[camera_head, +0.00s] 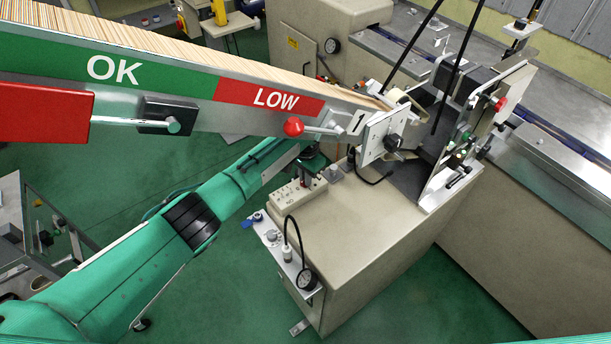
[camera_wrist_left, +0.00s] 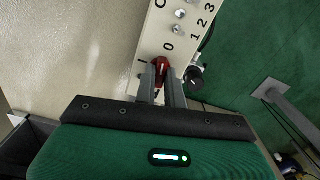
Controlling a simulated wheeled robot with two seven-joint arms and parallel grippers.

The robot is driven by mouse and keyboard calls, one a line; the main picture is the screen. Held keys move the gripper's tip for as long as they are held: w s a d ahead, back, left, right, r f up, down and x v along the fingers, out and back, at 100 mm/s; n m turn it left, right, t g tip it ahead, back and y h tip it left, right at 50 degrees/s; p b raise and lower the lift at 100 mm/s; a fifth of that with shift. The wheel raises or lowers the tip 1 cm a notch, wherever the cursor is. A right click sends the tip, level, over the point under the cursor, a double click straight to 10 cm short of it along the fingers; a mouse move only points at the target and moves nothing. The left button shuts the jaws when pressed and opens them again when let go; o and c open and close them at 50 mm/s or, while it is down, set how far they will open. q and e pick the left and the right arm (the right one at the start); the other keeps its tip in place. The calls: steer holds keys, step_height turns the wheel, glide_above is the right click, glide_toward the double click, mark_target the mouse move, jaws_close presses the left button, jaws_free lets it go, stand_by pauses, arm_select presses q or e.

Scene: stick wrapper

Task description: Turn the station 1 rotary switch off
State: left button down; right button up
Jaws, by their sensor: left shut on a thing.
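The station 1 rotary switch is a red knob (camera_wrist_left: 161,69) at the lower end of a cream control box (camera_wrist_left: 180,30) in the left wrist view. A "0" mark is above it and an "I" mark to its left; its upper end points up roughly toward the "0". My left gripper (camera_wrist_left: 162,85) is shut on the knob, with one finger on each side. In the head view, the control box (camera_head: 291,199) sits on the beige machine's edge. My right gripper is not in view.
A long stick magazine (camera_head: 200,79) with OK and LOW labels and a red ball handle (camera_head: 293,127) passes above my left arm. A black knob (camera_wrist_left: 193,77) is right of the switch.

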arm_select(q)
steer(key=shift+m, duration=0.5)
steer(key=c, duration=1.5)
jaws_free()
steer(key=shift+r, duration=0.1)
steer(key=shift+r, duration=0.25)
step_height(320, 180, up, 13)
steer(key=shift+r+b, duration=0.1)
steer(key=shift+b, duration=1)
